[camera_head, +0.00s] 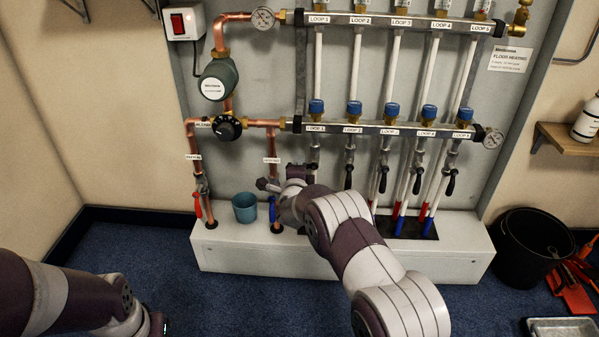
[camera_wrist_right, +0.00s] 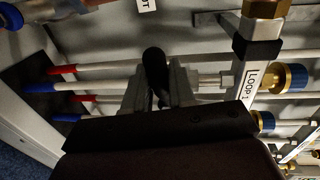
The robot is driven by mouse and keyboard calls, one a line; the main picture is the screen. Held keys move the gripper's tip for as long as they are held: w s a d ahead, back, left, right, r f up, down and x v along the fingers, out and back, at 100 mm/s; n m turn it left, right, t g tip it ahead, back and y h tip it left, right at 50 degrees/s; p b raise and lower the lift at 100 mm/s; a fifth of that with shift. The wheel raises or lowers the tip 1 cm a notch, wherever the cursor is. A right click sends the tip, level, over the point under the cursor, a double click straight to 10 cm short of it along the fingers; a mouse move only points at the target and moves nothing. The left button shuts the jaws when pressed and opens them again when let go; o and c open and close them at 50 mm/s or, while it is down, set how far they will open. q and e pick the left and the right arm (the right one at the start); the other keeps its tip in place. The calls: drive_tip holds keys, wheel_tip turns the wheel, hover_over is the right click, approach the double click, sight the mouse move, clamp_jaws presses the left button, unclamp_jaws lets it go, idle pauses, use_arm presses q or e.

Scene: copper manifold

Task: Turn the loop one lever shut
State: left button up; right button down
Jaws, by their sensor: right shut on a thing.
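The loop one lever is a black handle (camera_wrist_right: 156,72) in the right wrist view, on the pipe below the lower bar's Loop 1 label (camera_wrist_right: 251,82). It lies across the line of the pipes in that view. My right gripper (camera_wrist_right: 160,88) is shut on it, with one grey finger on each side. In the head view my right gripper (camera_head: 300,175) is below the Loop 1 blue cap (camera_head: 316,108), and it and the arm hide the lever. My left arm (camera_head: 75,300) is at the bottom left; its fingers do not show.
Several other black levers, such as the loop two lever (camera_head: 348,176), hang to the right. A blue-handled valve (camera_head: 272,212) and a teal cup (camera_head: 244,208) are close on the left. A white ledge (camera_head: 230,254) runs below. A black bucket (camera_head: 532,245) stands right.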

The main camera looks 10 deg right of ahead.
drive_tip(key=shift+r+m, duration=0.15)
drive_tip(key=shift+m, duration=0.15)
idle(0.4)
drive_tip(key=c, duration=1.1)
unclamp_jaws()
drive_tip(key=p+v, duration=0.5)
drive_tip(key=v, duration=0.7)
drive_tip(key=shift+s+r, duration=0.1)
drive_tip(key=shift+s, duration=0.25)
